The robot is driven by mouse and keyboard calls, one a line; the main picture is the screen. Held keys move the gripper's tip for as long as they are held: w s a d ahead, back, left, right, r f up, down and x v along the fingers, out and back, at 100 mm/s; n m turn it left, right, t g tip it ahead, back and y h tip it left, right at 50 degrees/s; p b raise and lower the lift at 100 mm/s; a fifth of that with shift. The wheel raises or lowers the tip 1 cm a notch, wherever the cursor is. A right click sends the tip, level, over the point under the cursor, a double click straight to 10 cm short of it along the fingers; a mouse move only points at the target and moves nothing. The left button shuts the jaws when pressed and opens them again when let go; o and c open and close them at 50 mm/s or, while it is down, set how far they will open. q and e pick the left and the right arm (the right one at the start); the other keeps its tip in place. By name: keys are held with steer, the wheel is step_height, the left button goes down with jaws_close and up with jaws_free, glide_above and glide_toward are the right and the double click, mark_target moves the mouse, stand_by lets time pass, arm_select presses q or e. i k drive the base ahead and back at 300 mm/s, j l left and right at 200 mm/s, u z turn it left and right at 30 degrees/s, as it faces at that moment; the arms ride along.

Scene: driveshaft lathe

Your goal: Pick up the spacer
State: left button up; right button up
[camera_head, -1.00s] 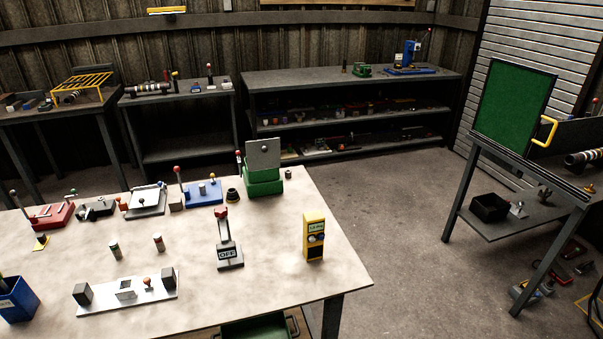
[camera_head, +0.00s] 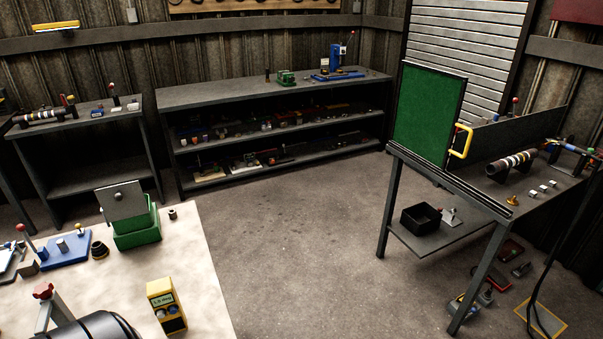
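I cannot tell for sure which thing is the spacer. A small dark cylinder (camera_head: 172,213) stands upright on the pale table, just right of the green box (camera_head: 137,232) with a raised grey lid. A dark tapered ring-like piece (camera_head: 99,249) stands left of that box. Neither gripper shows. A dark rounded part, seemingly of my own arm, covers the table at the bottom left.
A yellow meter (camera_head: 166,306) stands near the pale table's right edge. Open floor (camera_head: 290,240) separates it from the machine stand (camera_head: 468,198) with a green panel (camera_head: 429,115). A long dark shelf (camera_head: 280,96) lines the back wall.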

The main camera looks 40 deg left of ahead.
mark_target(172, 212)
steer(key=i+l+z, duration=0.1)
steer(key=i, duration=0.35)
steer(key=i+l+z, duration=0.15)
steer(key=i, duration=0.3)
steer(key=i+j+u, duration=0.1)
steer(key=i+u, duration=0.15)
steer(key=u, duration=0.15)
steer(key=i+u, duration=0.25)
steer(key=u, duration=0.2)
steer(key=i+u, duration=0.4)
steer(key=i+l+u, duration=0.15)
steer(key=u, duration=0.3)
